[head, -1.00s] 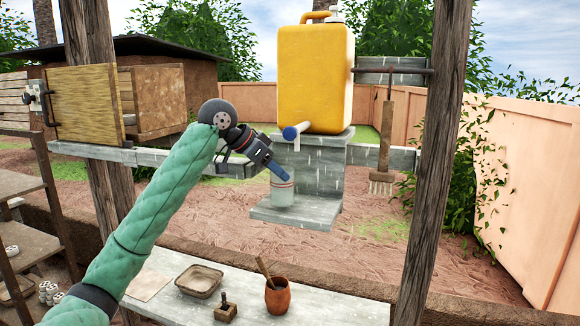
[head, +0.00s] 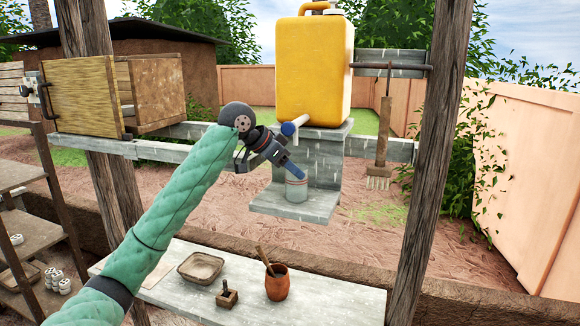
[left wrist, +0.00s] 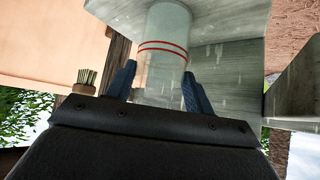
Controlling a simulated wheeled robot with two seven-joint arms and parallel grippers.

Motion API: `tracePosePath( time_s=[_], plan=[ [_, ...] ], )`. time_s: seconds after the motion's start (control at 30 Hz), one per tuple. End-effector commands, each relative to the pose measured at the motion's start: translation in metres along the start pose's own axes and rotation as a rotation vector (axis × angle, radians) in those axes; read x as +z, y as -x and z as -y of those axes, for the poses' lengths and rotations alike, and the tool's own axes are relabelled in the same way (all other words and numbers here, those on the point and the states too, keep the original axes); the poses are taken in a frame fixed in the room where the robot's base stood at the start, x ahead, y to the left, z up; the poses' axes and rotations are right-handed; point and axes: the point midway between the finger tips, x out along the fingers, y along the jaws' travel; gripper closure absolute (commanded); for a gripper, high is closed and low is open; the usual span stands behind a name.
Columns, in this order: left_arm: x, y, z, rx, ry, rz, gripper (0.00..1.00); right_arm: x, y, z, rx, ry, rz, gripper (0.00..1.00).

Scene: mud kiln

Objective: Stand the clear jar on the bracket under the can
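The clear jar (head: 296,192), with red bands, is upright over the grey stone bracket (head: 265,205) under the yellow can (head: 314,75). The can's blue-ended tap (head: 288,129) is above the jar. My left gripper (head: 293,170) reaches in from the left at the jar's upper part. In the left wrist view, its blue fingers (left wrist: 158,88) are on both sides of the jar (left wrist: 162,70), closed against it. The bracket (left wrist: 225,75) lies behind the jar there. Whether the jar's base touches the bracket is hard to tell. My right gripper is not in view.
A wooden post (head: 430,160) stands right of the can, with a hanging brush (head: 383,150) beside it. Below, a bench (head: 335,300) holds a tray (head: 200,268), a small block (head: 227,294) and a clay pot (head: 277,284). A wooden box (head: 85,103) is at left.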

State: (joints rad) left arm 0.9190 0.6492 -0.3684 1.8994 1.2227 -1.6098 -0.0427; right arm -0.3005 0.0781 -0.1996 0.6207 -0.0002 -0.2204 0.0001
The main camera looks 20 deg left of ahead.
Motion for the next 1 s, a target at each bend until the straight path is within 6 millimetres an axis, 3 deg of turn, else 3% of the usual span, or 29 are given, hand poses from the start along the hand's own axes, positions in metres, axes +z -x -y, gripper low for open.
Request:
tracePosePath(
  time_s=[0.1, 0.4, 0.53, 0.83, 1.0],
  plan=[
    [0.0, 0.0, 0.0, 0.0, 0.0, 0.0, 0.29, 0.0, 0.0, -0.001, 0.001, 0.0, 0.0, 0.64],
    [-0.002, 0.002, 0.0, 0.0, 0.0, -0.001, 0.29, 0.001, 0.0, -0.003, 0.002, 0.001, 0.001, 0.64],
    [0.001, 0.009, 0.001, -0.002, -0.001, -0.001, 0.29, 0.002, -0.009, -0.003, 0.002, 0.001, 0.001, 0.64],
    [0.002, 0.057, 0.001, -0.004, -0.002, -0.003, 0.29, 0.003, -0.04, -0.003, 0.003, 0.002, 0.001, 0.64],
    [0.001, 0.084, 0.0, -0.002, -0.001, -0.002, 0.29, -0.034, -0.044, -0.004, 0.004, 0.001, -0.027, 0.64]
  ],
)
